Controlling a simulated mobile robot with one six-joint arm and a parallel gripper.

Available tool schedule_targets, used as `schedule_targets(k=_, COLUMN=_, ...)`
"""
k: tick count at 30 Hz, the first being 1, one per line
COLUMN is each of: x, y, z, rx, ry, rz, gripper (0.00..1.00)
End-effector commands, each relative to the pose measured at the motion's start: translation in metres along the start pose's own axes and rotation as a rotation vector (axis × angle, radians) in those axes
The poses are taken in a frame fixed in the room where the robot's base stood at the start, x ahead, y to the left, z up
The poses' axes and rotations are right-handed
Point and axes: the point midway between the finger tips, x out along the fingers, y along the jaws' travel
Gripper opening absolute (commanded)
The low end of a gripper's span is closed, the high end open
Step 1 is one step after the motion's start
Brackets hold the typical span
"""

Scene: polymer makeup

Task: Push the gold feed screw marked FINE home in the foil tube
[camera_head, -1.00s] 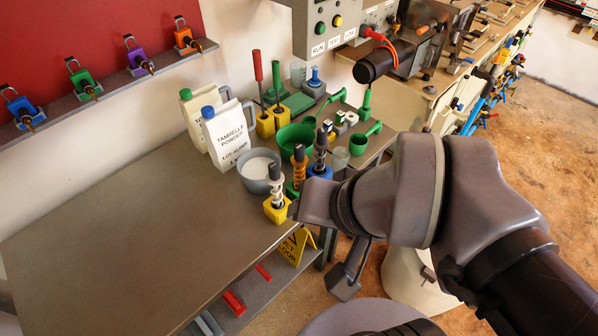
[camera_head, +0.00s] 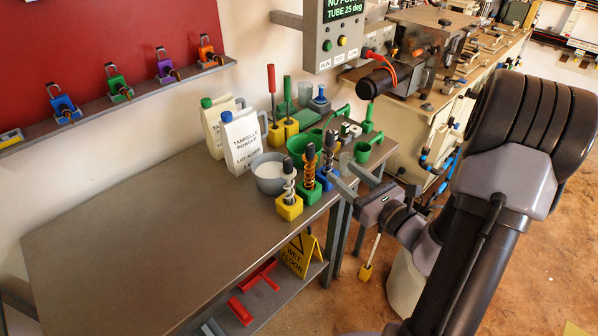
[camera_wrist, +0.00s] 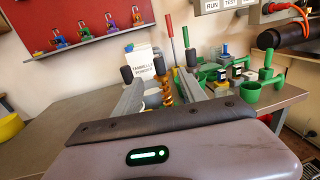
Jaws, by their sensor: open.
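The gold feed screw (camera_head: 309,171) with a black knob stands upright in a green block, between a silver screw in a yellow block (camera_head: 289,206) and a dark screw in a blue block. Any FINE marking is too small to read. My gripper (camera_head: 342,178) is open and empty, just right of the screw stands at the table edge. In the wrist view, the gold screw (camera_wrist: 167,92) shows between my two fingers (camera_wrist: 164,76), beyond them. I cannot pick out the foil tube for certain; a dark barrel (camera_head: 375,83) juts from the machine behind.
White powder cartons (camera_head: 243,140), a grey powder bowl (camera_head: 268,178) and green cups and scoops crowd the table's far end. The near tabletop (camera_head: 130,240) is bare. A control box (camera_head: 334,37) hangs above. A yellow wet-floor sign (camera_head: 299,255) stands below.

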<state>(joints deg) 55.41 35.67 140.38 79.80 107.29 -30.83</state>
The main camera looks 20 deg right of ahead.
Motion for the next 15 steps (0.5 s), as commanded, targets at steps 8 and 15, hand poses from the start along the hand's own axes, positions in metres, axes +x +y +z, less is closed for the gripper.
schedule_targets(k=8, x=0.072, y=0.003, z=-0.001, rx=-0.001, ry=-0.001, rz=0.008, gripper=0.49)
schedule_targets(k=15, x=0.110, y=0.005, z=-0.007, rx=-0.003, ry=-0.001, rz=0.009, gripper=0.49)
